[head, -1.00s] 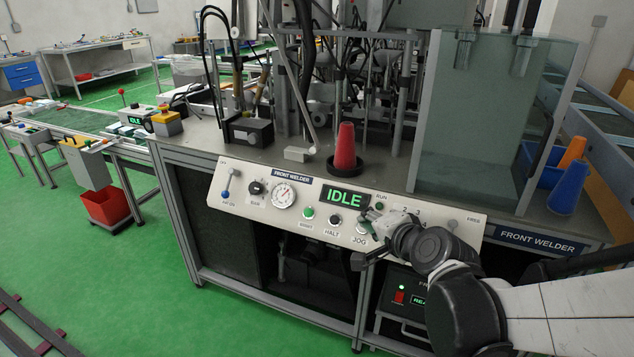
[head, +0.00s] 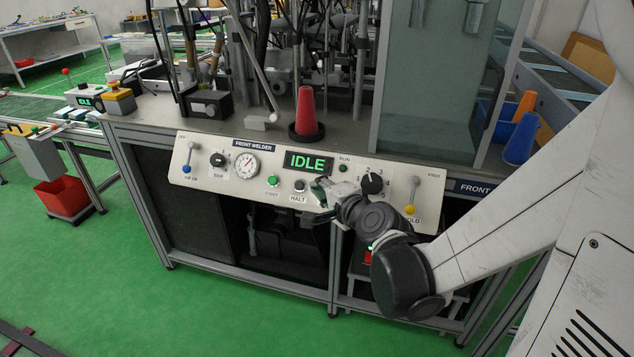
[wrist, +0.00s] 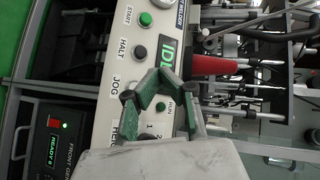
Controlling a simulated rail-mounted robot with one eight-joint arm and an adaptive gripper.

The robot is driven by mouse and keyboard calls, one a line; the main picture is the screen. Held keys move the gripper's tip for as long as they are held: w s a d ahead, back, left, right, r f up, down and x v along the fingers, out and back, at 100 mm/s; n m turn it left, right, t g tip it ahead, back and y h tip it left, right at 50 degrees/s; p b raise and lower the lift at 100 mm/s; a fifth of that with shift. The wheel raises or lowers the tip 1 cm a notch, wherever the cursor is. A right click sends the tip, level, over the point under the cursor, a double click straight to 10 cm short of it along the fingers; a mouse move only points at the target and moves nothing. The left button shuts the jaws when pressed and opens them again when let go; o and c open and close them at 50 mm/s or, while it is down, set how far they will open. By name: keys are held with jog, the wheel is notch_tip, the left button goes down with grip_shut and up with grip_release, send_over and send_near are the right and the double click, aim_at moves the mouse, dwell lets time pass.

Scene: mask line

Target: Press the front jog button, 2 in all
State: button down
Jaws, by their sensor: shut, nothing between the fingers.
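The front welder's pale control panel (head: 225,178) carries a green START button (head: 273,181), a dark HALT button (head: 300,186) and a lit IDLE display (head: 308,163). My gripper (head: 322,188) is shut and empty, just right of HALT, in front of the jog spot. It hides the JOG button and label in the head view. In the wrist view the JOG label (wrist: 112,88) shows beside my green fingers (wrist: 155,80); the button itself appears hidden behind them. I cannot tell whether the fingertips touch it. HALT (wrist: 140,52) stands clear of them.
A rotary selector (head: 372,183) and a yellow-knobbed lever (head: 412,195) are close to the right of my gripper. A red cone (head: 306,112) stands on the bench above the panel. A glass enclosure (head: 425,95) stands right of it. Floor in front is clear.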

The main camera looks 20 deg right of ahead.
jog(key=w+d+f+b, duration=0.3)
jog(key=w+f+b, duration=0.1)
jog(key=w+f, duration=0.1)
jog(key=shift+w+d+f+b, duration=0.25)
jog(key=shift+w+b, duration=0.05)
jog(key=shift+b, duration=0.05)
jog(key=shift+f, duration=0.1)
dwell(1.5)
jog(key=shift+w+d+f+b, duration=0.15)
jog(key=shift+w+b, duration=0.1)
jog(key=shift+b, duration=0.1)
jog(key=shift+w+d+f+b, duration=0.2)
jog(key=shift+w+f+b, duration=0.1)
dwell(0.8)
jog(key=shift+r, duration=0.1)
jog(key=shift+s+a+r+p, duration=0.35)
jog(key=shift+s+r+p, duration=0.1)
jog(key=shift+s, duration=0.1)
jog(key=shift+s+r, duration=0.1)
dwell(0.4)
